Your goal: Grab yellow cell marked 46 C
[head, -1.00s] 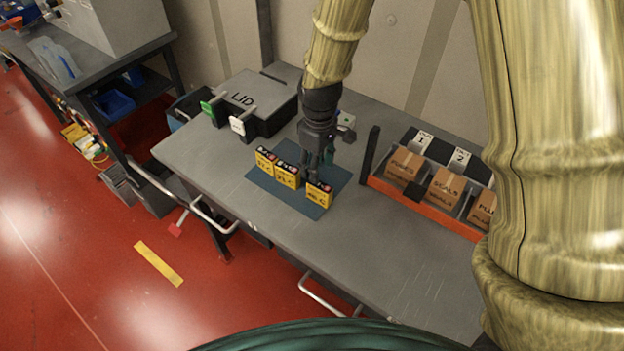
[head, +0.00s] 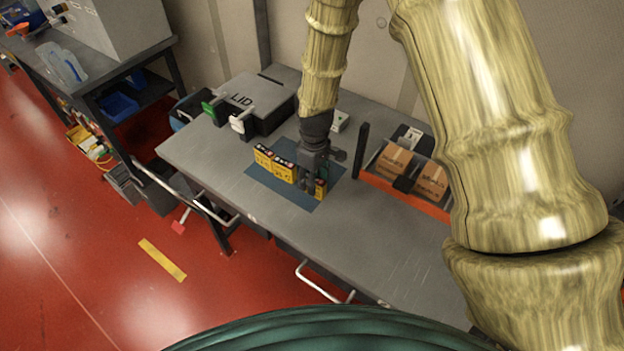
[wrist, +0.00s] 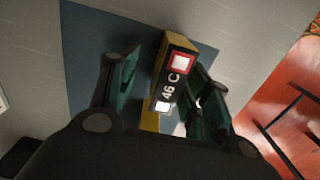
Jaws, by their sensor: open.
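The yellow cell marked 46 C (wrist: 171,82) stands on the blue mat (wrist: 90,60) in the wrist view. Its black top carries the white label and a red-edged square. My gripper (wrist: 165,95) is open, with one green-padded finger on each side of the cell. I cannot tell whether either finger touches it. In the head view my gripper (head: 316,178) is over the right end of the row and hides most of that cell (head: 320,189). Two other yellow cells (head: 273,165) stand to the left on the mat (head: 262,184).
A grey box marked LID (head: 245,97) stands at the table's back left. An orange-edged rack with cardboard boxes (head: 393,160) is to the right of the mat. The grey table (head: 385,235) is clear toward the front right. Red floor (wrist: 270,75) shows beyond the table edge.

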